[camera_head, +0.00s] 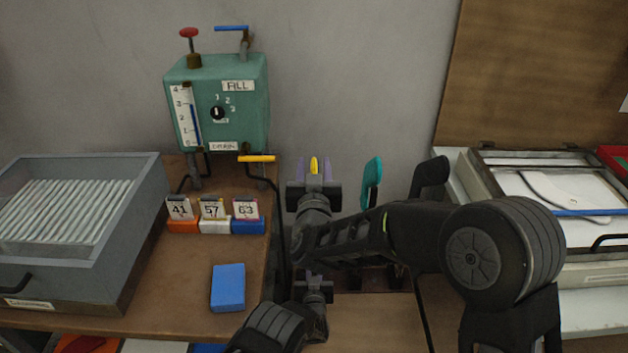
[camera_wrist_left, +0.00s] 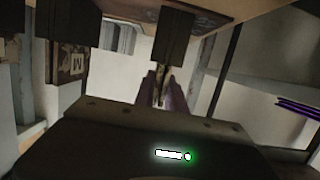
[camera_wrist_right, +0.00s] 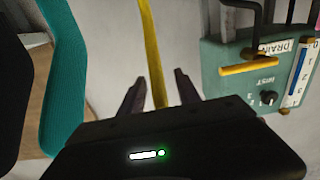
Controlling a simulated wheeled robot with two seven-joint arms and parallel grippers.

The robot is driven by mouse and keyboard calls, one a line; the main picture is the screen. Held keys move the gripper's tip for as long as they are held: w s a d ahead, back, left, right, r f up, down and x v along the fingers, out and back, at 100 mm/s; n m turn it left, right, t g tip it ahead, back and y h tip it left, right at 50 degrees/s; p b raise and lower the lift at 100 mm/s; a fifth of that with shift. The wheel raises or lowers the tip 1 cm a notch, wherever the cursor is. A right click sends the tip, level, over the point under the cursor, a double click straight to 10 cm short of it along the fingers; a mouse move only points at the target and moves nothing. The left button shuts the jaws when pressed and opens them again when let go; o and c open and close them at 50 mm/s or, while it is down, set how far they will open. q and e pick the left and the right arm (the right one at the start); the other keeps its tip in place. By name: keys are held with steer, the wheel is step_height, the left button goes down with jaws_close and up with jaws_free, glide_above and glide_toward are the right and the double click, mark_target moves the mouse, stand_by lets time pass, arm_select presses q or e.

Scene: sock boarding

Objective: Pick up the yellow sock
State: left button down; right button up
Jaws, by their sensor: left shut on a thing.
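The yellow sock (camera_wrist_right: 153,50) shows as a narrow upright strip in the right wrist view, seen nearly edge-on. In the head view it (camera_head: 314,165) stands between the fingers of my right gripper (camera_head: 314,172). My right gripper (camera_wrist_right: 160,92) is open, one purple finger on each side of the strip, with gaps between. My left gripper (camera_head: 314,283) is low at the bottom centre of the head view. In the left wrist view its fingers (camera_wrist_left: 158,88) are closed at a dark block (camera_wrist_left: 174,55) under a wooden panel.
A teal sock-like shape (camera_head: 372,180) stands just right of the yellow one. The green tank (camera_head: 218,105) with yellow and blue handles is left. Number cards (camera_head: 212,210), a blue block (camera_head: 228,288) and a grey tray (camera_head: 140,215) occupy the left table. A press-like box (camera_head: 490,180) stands right.

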jaws_close()
stand_by(0.5)
step_height(320, 180, up, 10)
stand_by(0.6)
stand_by(0.5)
step_height(320, 180, up, 10)
steer(key=shift+r, duration=0.25)
stand_by(0.8)
stand_by(0.5)
arm_select(q)
steer(key=c, duration=1.3)
jaws_free()
